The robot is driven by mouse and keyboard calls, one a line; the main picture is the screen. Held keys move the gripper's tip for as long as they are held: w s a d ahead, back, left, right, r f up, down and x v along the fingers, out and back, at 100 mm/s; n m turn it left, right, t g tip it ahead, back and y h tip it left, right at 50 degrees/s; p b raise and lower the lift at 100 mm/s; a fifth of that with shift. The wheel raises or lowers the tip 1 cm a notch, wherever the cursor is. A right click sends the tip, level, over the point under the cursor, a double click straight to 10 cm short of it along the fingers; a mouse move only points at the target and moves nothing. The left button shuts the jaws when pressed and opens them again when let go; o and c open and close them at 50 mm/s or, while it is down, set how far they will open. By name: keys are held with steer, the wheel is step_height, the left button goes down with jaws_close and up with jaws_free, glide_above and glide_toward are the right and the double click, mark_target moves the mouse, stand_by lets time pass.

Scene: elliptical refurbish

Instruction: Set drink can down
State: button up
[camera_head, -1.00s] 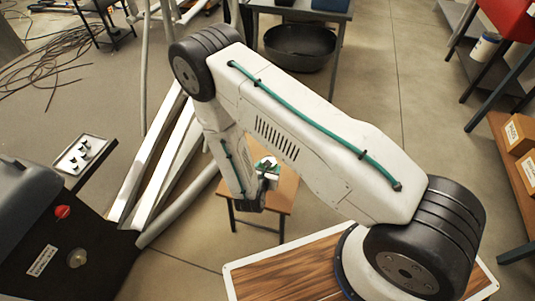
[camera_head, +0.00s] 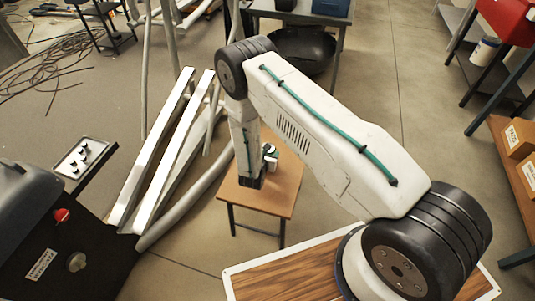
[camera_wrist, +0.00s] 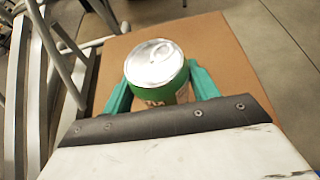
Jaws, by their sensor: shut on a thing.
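The drink can (camera_wrist: 157,68), with a silver top and a green and pale side, is in the wrist view between the teal fingers of my gripper (camera_wrist: 160,84). My gripper is shut on it, and the can looks upright. In the head view the can (camera_head: 271,152) shows small beside the end of my arm, over a small brown wooden table (camera_head: 280,190). The tabletop (camera_wrist: 215,50) also fills the background of the wrist view. The can's base is hidden, so I cannot tell whether it touches the table.
White beams (camera_head: 150,150) and grey pipes lie left of the small table. A dark machine with a red knob (camera_head: 62,214) stands at the lower left. A dark round basin (camera_head: 303,50) is behind, under a bench. The tabletop's right part is clear.

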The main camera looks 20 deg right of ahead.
steer(key=o, duration=1.2)
